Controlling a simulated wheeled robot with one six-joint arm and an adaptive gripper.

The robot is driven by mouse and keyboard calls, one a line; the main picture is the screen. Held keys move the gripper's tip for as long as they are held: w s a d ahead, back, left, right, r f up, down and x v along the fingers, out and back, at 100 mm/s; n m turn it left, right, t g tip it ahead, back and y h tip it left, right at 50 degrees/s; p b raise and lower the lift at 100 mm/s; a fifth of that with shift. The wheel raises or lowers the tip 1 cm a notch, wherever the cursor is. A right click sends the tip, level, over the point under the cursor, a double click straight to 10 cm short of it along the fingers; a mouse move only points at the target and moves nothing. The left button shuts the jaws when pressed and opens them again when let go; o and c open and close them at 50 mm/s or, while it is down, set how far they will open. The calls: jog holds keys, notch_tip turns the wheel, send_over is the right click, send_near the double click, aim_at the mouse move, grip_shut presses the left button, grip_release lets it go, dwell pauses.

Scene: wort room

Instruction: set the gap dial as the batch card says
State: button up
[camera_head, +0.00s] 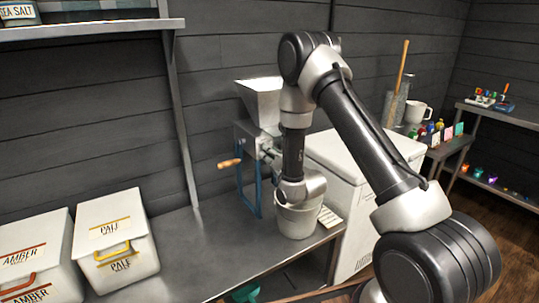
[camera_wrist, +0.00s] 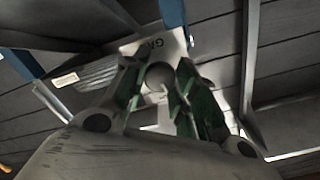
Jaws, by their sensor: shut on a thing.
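The grain mill (camera_head: 246,136) stands on the metal bench with a grey hopper (camera_head: 262,100) on top and a blue frame. In the wrist view, a pale plate (camera_wrist: 150,46) with partly hidden lettering starting "GA" faces me. My gripper (camera_wrist: 160,70) has green fingers and is shut on the round gap dial (camera_wrist: 158,80) in front of that plate. The dial's scale and pointer cannot be read. In the head view my arm hides the dial and most of the gripper. A pale card with lines (camera_head: 331,217) lies beside the bucket; its writing is too small to read.
A white bucket (camera_head: 298,216) stands below my wrist. The mill's wooden crank handle (camera_head: 229,163) sticks out left. Bins marked AMBER (camera_head: 28,262) and PALE (camera_head: 118,248) stand at left. A white chest (camera_head: 352,180) is at right. The bench between bins and bucket is clear.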

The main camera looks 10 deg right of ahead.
jog(key=n, duration=0.6)
jog(key=shift+n, duration=0.4)
dwell(0.4)
jog(key=o, duration=1.1)
jog(key=shift+c, duration=0.2)
jog(key=shift+s, duration=0.15)
jog(key=v, duration=1.1)
jog(key=shift+s, duration=0.35)
jog(key=shift+d, duration=0.15)
